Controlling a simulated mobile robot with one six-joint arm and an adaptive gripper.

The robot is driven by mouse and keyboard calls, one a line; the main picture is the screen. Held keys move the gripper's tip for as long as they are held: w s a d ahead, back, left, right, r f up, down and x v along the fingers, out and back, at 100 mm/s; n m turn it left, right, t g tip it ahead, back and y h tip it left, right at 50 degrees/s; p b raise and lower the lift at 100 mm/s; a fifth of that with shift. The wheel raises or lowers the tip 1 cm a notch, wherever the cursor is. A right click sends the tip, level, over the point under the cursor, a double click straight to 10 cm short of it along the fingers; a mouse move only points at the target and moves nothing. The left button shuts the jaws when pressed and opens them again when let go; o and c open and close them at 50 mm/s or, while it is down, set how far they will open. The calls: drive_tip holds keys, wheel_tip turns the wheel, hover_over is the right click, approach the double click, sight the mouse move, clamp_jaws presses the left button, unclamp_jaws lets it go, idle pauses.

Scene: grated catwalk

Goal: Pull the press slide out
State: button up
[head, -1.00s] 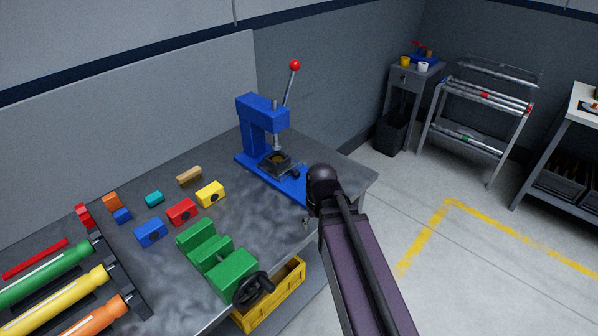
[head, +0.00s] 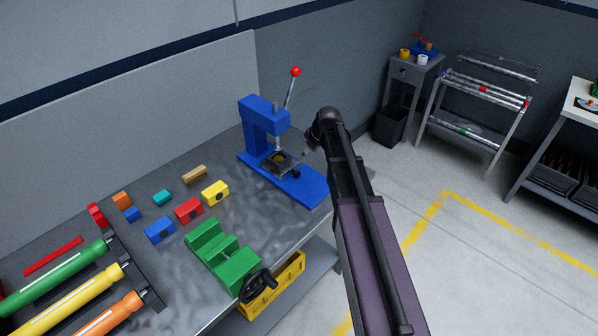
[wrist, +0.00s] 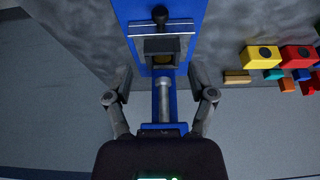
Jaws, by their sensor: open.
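The blue arbor press (head: 263,125) stands on the workbench, its red-tipped lever upright. Its dark slide (head: 284,161) sits on the blue base under the ram, with a black knob (head: 296,174) on its front. In the wrist view the slide (wrist: 177,46) lies beyond my fingertips, and its knob (wrist: 160,14) is near the top edge. My gripper (wrist: 160,76) is open and empty, its fingers apart on either side of the press's centre line. In the head view my gripper (head: 309,150) is partly hidden by my arm, just right of the press.
Several coloured blocks, such as a yellow one (head: 214,193), and a green vise (head: 222,256) stand left of the press. A yellow bin (head: 286,283) is below the bench's front edge. The floor on the right is clear up to a rack (head: 480,110).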

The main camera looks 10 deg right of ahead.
sight(298, 172)
drive_tip(key=shift+f, duration=0.15)
drive_tip(key=b+x, duration=1.2)
drive_tip(key=x, duration=0.1)
drive_tip(key=shift+f+b, duration=0.25)
drive_tip(key=shift+b, duration=0.1)
idle(0.4)
